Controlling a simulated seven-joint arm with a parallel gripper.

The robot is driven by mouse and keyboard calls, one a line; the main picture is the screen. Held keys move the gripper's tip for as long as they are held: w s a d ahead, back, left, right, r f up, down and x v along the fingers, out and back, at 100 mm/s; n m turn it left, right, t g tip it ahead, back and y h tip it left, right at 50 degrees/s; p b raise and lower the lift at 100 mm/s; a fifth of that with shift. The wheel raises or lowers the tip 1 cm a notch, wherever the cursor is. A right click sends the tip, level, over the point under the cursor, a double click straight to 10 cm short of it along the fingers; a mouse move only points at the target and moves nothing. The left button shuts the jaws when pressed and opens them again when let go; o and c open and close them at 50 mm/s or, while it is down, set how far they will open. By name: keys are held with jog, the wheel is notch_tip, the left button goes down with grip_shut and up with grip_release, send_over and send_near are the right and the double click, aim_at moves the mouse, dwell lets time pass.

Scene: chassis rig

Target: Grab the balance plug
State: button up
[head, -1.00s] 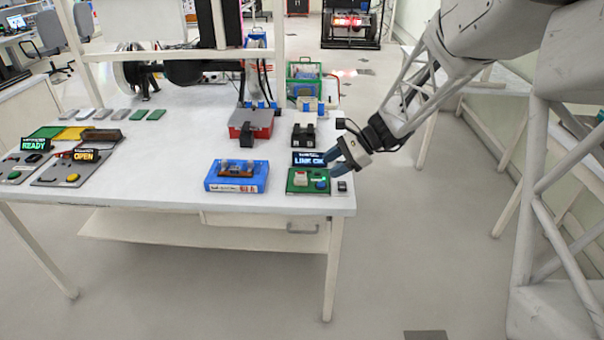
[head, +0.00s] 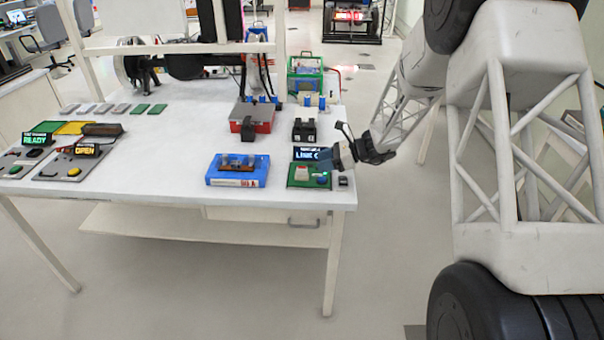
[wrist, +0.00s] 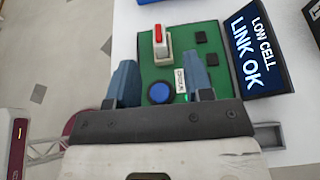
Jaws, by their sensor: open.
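A small white upright block with a red top (wrist: 161,42), which looks like the balance plug, stands on a green board (wrist: 145,73). The plug also shows as a pale block (head: 302,173) on the green board (head: 298,184) in the head view. My gripper (wrist: 162,82) is open, with its two blue fingers apart and nothing between them that I can see held. In the wrist view the plug lies beyond the fingertips, between their lines. In the head view my gripper (head: 336,158) is at the board's right back side.
A blue round button (wrist: 159,92) sits on the board between the fingers in the picture. A display reading LINK OK (wrist: 257,47) stands beside the board. A blue box (head: 237,172) is left of the board. The table's right edge is close.

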aim_at(302, 167)
jog(key=shift+a, duration=0.1)
jog(key=shift+x, duration=1.2)
jog(key=shift+a+f, duration=0.1)
jog(key=shift+x, duration=2.5)
grip_shut()
jog(key=shift+r, duration=5)
